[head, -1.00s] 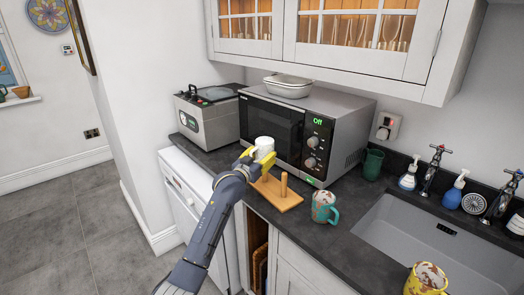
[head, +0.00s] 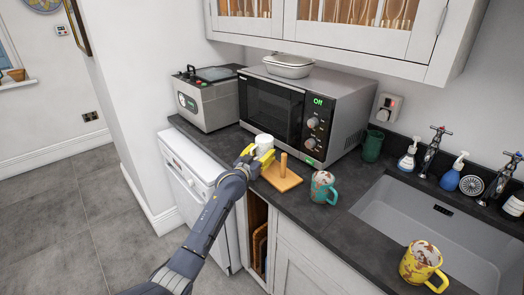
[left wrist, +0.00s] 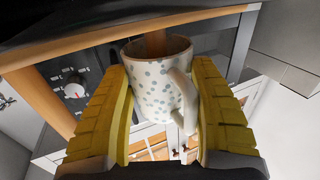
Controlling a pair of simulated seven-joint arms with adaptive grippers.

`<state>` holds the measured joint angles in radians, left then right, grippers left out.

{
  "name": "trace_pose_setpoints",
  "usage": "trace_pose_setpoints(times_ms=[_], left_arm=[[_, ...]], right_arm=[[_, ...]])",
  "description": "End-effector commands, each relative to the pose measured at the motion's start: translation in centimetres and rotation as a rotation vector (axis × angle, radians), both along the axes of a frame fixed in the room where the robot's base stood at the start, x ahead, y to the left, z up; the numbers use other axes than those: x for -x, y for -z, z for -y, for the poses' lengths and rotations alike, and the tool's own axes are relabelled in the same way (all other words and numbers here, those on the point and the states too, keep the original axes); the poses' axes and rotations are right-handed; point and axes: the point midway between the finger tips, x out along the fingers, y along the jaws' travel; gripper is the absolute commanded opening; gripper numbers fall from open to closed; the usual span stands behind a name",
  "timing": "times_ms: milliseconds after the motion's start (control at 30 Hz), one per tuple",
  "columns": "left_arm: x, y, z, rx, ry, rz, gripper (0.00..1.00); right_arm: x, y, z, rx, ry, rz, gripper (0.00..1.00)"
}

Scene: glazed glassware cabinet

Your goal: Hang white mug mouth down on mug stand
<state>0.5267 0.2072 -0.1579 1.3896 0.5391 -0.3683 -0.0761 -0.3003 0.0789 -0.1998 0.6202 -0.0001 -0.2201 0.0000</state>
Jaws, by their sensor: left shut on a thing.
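The white mug (head: 264,142) is upside down over the wooden mug stand (head: 282,181). In the left wrist view, which looks inverted, the mug (left wrist: 155,90) has blue-grey spots and its handle to the right. A wooden peg (left wrist: 155,42) shows at its mouth and appears to enter it. A second peg (head: 283,164) stands bare to the right of the mug. My left gripper (head: 258,156) has its yellow fingers shut on the mug's sides. How far the mug sits down the peg is hidden. My right gripper is not in view.
A microwave (head: 297,108) stands close behind the stand. A teal-handled mug (head: 322,187) is just right of the stand. A yellow mug (head: 421,263) is by the sink (head: 440,232). A grey appliance (head: 208,98) stands at the left. Wall cabinets (head: 330,25) hang above.

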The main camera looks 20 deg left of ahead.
Motion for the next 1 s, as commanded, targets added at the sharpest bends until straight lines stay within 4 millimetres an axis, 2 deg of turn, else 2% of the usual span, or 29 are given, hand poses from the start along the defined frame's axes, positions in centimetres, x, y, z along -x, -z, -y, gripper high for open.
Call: trace_pose_setpoints(times_ms=[333,367,533,833,1000], left_arm=[[0.0,0.0,0.0,0.000,0.000,0.002,0.15],[0.0,0.0,0.0,0.000,0.000,0.002,0.64],[0.0,0.0,0.0,0.000,0.000,0.002,0.83],[0.1,0.2,0.0,-0.001,0.000,-0.002,0.85],[1.2,0.2,-0.2,-0.001,0.001,-0.001,0.85]], right_arm=[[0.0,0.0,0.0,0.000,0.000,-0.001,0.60],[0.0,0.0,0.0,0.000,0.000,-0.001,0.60],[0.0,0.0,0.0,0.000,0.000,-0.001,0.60],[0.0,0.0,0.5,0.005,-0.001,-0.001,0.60],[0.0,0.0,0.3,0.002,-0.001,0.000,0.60]])
